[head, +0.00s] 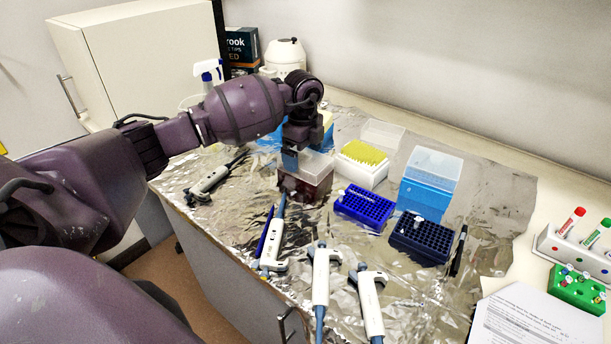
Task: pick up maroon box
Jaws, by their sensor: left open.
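The maroon box (311,184) stands on the foil-covered bench, with a pale translucent upper part (316,164). My left arm reaches in from the left, and my left gripper (290,172) points down at the box's left side. Its fingers are open and overlap the box in the picture. I cannot tell whether they touch it. The gripper hides part of the box's left side. My right gripper is not in view.
Several pipettes (320,280) lie in front of the box. A yellow tip rack (362,160), blue rack (364,206), dark blue rack (421,238) and blue box (428,185) stand to the right. Foil (490,190) lies bare at far right.

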